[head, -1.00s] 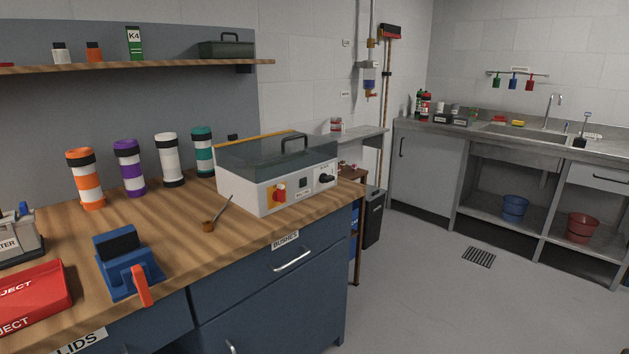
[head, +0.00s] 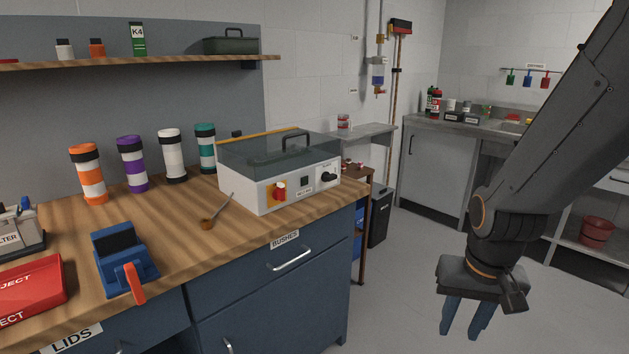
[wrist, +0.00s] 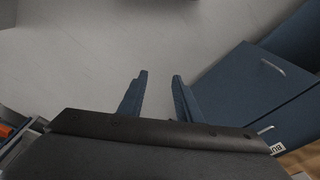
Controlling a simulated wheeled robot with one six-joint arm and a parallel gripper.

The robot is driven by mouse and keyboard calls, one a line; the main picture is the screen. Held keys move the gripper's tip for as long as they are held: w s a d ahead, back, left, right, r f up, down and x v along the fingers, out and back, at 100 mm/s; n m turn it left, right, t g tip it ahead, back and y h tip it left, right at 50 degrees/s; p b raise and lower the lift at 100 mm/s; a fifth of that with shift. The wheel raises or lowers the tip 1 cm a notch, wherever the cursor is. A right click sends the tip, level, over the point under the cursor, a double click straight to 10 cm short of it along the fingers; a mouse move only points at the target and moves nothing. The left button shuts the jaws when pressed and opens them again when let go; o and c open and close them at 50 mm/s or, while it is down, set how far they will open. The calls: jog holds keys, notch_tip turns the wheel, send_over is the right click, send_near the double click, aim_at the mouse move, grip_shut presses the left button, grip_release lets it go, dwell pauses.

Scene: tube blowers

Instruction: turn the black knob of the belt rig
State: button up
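The belt rig (head: 262,194) is a white box with a clear cover and a dark handle, standing on the wooden bench near its right end. Its black knob (head: 328,177) is at the right of the front panel. A red switch on a yellow plate (head: 279,191) is at the left of that panel. My gripper (head: 464,332) hangs pointing down, right of the bench and well apart from the rig. In the wrist view its two blue fingers (wrist: 160,82) stand apart with nothing between them. The rig's knob does not show in the wrist view.
A small brush-like tool (head: 217,213) lies left of the rig. A blue clamp with an orange lever (head: 126,262) stands at the bench front. Several striped tubes (head: 132,165) stand behind. The grey floor (head: 400,300) between bench and arm is clear.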

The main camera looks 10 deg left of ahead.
jog(key=w+a+m+t, duration=0.2)
jog(key=w+t, duration=0.1)
jog(key=w, duration=1.1)
jog(key=m+t+y+p, duration=0.3)
jog(key=m+t+y, duration=0.6)
jog(key=t, duration=0.2)
send_near(334, 178)
jog(key=shift+p+x, duration=0.45)
jog(key=shift+x, duration=3.6)
grip_shut()
